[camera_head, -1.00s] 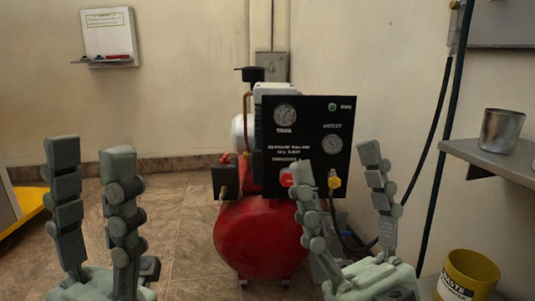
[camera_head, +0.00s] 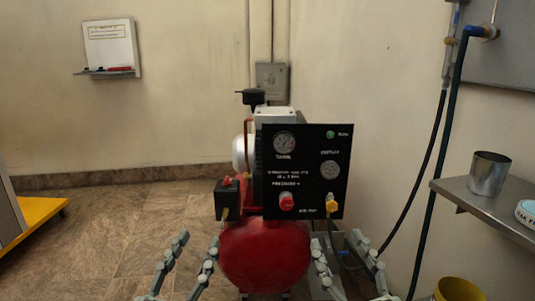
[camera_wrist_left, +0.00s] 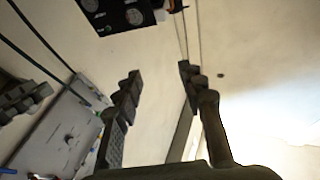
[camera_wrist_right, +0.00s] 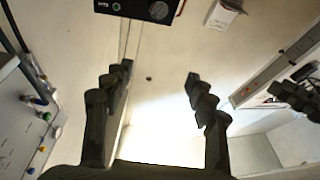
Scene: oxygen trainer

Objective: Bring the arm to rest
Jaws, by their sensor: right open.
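My left gripper (camera_head: 198,240) is at the bottom of the head view, left of the red compressor tank (camera_head: 262,255). Its two fingers stand apart with nothing between them, and it also shows open in the left wrist view (camera_wrist_left: 161,70). My right gripper (camera_head: 337,238) is at the bottom of the head view, in front of the tank's right side. Its fingers are apart and empty, as the right wrist view (camera_wrist_right: 160,69) also shows. Both grippers point upward, and neither holds anything.
The compressor's black panel (camera_head: 300,155) carries gauges and red and yellow knobs. At right, a metal shelf (camera_head: 470,200) holds a metal cup (camera_head: 490,173); a yellow bin (camera_head: 457,289) is below. Dark hoses (camera_head: 437,170) hang on the wall.

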